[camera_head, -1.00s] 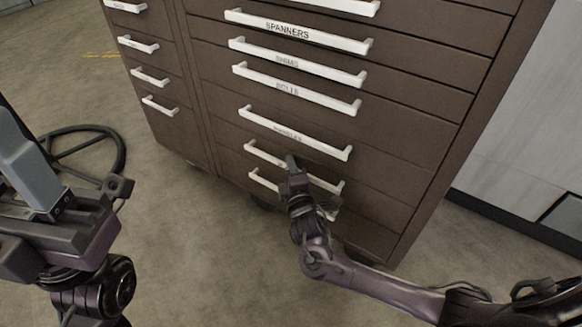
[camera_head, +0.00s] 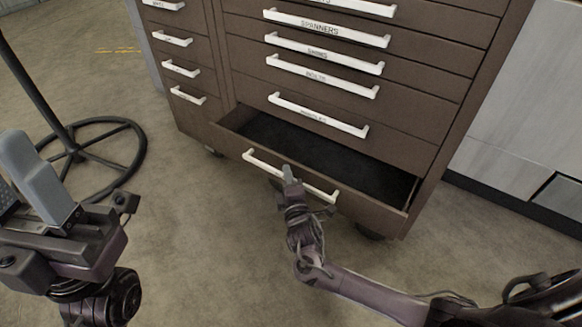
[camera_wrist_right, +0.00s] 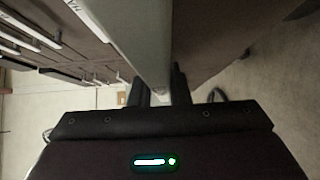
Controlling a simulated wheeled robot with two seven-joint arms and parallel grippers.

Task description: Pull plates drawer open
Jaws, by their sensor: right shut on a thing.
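A low drawer (camera_head: 355,207) of the brown cabinet is pulled partly out, and its dark inside (camera_head: 320,158) looks empty. Its white bar handle (camera_head: 262,163) runs across the front; I cannot read its label in the head view. My right gripper (camera_head: 289,175) is shut on this handle near its middle. In the right wrist view the pale handle (camera_wrist_right: 148,45) runs down between the dark fingers (camera_wrist_right: 160,88). My left gripper (camera_head: 35,180) is at the left, away from the cabinet; its jaw gap cannot be made out.
Closed drawers with white handles, one marked SPANNERS (camera_head: 320,28), sit above the open one. A narrower column of drawers (camera_head: 185,95) is at the left. A black stand with a ring base (camera_head: 125,180) is on the floor at left. Floor in front is clear.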

